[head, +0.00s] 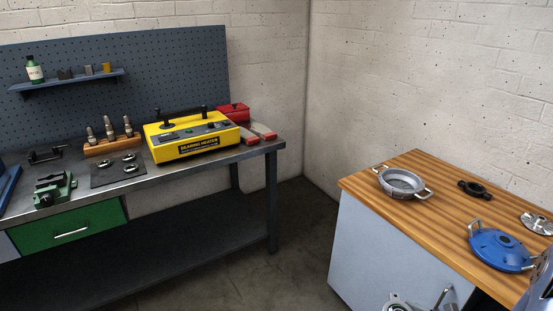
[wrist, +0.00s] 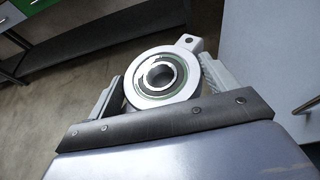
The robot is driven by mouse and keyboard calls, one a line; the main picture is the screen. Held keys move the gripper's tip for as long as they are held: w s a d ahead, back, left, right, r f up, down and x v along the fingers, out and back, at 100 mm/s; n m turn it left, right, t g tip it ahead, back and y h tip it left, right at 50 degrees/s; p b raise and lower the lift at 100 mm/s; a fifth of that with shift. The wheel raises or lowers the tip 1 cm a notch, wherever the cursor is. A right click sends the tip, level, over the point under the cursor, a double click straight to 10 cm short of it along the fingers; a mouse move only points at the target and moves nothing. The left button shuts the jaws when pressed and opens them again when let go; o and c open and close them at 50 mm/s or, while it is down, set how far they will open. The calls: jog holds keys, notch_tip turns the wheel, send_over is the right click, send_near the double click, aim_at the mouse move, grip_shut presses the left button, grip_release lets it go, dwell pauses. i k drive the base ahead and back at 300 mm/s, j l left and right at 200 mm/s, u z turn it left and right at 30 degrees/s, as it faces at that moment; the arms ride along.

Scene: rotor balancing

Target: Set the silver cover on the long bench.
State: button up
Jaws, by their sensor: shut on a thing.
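My gripper (wrist: 160,88) is shut on a round silver cover (wrist: 152,96), with one jaw on each side of it. The cover has a bored centre, a dark green ring around the bore and a small ear with a hole. In the head view the cover shows only in part at the bottom edge (head: 396,304), low in front of the pale cabinet. The long metal bench (head: 190,176) stands at the left against a pegboard. Its top has bare strips along the front edge.
The bench carries a yellow bearing heater (head: 190,140), a red box (head: 233,112), a green vise (head: 53,188) and a ring mat (head: 104,176). The wooden-topped cabinet (head: 365,187) holds a silver two-handled dish (head: 400,181), a blue cover (head: 498,249) and a black part (head: 474,189).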

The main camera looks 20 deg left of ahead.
aim_at(53, 171)
jog(key=j+u, duration=0.2)
jog(key=u, duration=1)
jog(key=i+j+u, duration=0.1)
jog(key=u, duration=0.3)
jog(key=i+j+u, duration=0.1)
jog(key=u, duration=0.3)
jog(key=i+u, duration=0.1)
jog(key=u, duration=0.3)
jog(key=i+u, duration=0.65)
jog(key=i+l+u, duration=0.15)
jog(key=i+u, duration=0.2)
